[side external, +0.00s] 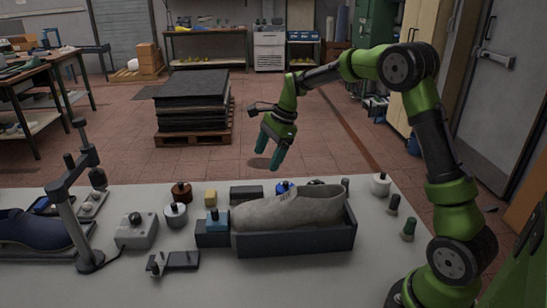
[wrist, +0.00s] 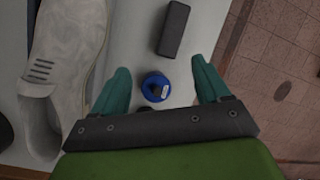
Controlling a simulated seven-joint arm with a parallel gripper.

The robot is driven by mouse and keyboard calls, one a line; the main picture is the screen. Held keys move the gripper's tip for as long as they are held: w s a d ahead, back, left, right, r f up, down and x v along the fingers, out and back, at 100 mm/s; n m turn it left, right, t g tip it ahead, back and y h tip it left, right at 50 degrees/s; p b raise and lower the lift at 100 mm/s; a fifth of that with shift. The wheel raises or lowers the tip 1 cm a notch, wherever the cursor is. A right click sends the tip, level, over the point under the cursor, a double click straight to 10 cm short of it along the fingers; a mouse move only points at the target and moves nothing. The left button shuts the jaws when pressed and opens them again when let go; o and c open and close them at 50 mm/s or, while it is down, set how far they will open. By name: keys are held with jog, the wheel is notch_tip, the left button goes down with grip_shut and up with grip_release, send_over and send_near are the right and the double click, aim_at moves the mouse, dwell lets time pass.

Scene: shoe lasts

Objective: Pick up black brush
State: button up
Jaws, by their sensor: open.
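A black oblong block (wrist: 174,29), which looks like the black brush, lies on the table at the top middle of the wrist view. It also shows behind the dark tray in the side view (side external: 246,192). Bristles cannot be made out. My gripper (side external: 268,158) is open and empty, hanging well above the far edge of the table. In the wrist view the teal fingers (wrist: 161,68) are spread apart, and the block lies beyond their tips, touching neither.
A blue round container (wrist: 155,87) shows between the fingers, below them on the table. A grey shoe (side external: 290,209) sits in a dark tray (side external: 295,241). A yellow block (side external: 211,197) and brown jar (side external: 181,192) stand left of the black block. The floor lies beyond the table edge.

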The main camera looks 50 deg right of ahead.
aim_at(243, 189)
jog(key=w+a+f+m, duration=0.1)
jog(key=w+f+m, duration=0.1)
jog(key=f, duration=0.2)
jog(key=w+a+f+m, duration=0.1)
jog(key=w+f, duration=0.2)
jog(key=f, duration=0.2)
jog(key=w+a+f+m, duration=0.2)
jog(key=f, duration=0.3)
jog(key=shift+w+f+m, duration=0.15)
jog(key=shift+f+m, duration=0.05)
jog(key=shift+m, duration=0.1)
jog(key=c, duration=1)
jog(key=shift+r, duration=0.1)
jog(key=shift+c, duration=0.2)
